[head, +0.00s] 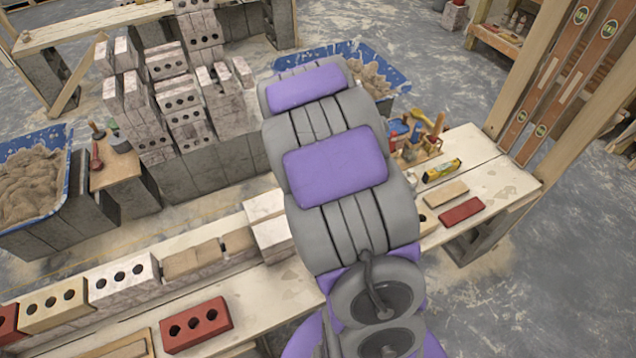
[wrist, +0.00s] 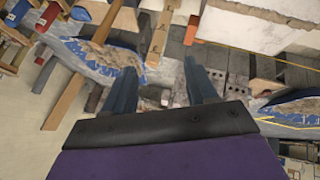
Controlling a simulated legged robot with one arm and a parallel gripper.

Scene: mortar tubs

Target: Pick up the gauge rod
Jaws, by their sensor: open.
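A pale wooden strip with dark marks across it (wrist: 157,38) shows in the wrist view, upper middle; it looks like the gauge rod, but I cannot be sure. It lies beyond the gap between my fingertips, slightly left of centre. My gripper (wrist: 160,72) is open, its two blue-grey fingers spread wide with nothing seen between them. I cannot tell how far the strip is from the fingers. In the head view my arm covers the middle of the scene, and I make out neither the gripper nor the marked strip there.
Blue mortar tubs stand at the left (head: 66,180) and behind my arm (head: 400,78). Stacked bricks (head: 180,98) rise at the back left. Upright timbers stand at the right.

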